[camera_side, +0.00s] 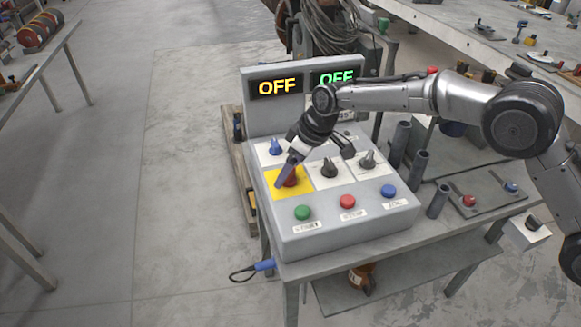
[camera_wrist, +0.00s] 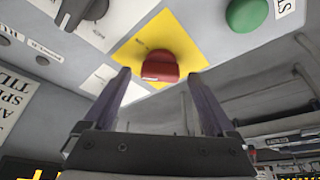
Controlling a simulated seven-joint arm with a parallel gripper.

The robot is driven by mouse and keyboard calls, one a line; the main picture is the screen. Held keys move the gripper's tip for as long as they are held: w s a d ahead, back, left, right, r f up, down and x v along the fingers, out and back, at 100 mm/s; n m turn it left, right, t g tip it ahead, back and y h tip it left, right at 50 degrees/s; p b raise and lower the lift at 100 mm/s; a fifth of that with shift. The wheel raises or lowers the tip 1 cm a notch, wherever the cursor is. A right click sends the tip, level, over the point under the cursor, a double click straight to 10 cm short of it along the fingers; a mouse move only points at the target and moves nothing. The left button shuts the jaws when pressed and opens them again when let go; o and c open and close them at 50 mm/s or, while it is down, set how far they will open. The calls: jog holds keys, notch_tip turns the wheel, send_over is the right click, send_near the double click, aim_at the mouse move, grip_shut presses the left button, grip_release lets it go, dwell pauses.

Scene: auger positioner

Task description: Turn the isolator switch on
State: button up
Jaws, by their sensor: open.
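The red rotary knob (camera_side: 291,178) on the yellow plate (camera_side: 306,189) of the grey control box looks like the isolator switch. In the wrist view the knob (camera_wrist: 160,67) sits just beyond my fingertips, roughly centred between them, on its yellow plate (camera_wrist: 135,49). My gripper (camera_side: 283,182) is open and empty, reaching down at the knob, one finger on either side. I cannot tell whether the fingers touch it. In the side view my gripper partly hides the knob. The yellow display (camera_side: 277,87) and the green display (camera_side: 336,77) both read OFF.
The floor at left is clear.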

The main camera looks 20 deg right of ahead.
jog(key=c, duration=1.4)
jog(key=shift+o, duration=0.2)
jog(key=m, duration=0.2)
jog(key=m+t+h, duration=0.1)
jog(key=m, duration=0.1)
jog(key=shift+s+a+m+h, duration=0.1)
jog(key=shift+m+h, duration=0.2)
jog(key=shift+a+m+h, duration=0.1)
jog(key=shift+m+h, duration=0.7)
jog(key=shift+m, duration=1.3)
jog(key=o, duration=1.4)
jog(key=shift+c, duration=0.2)
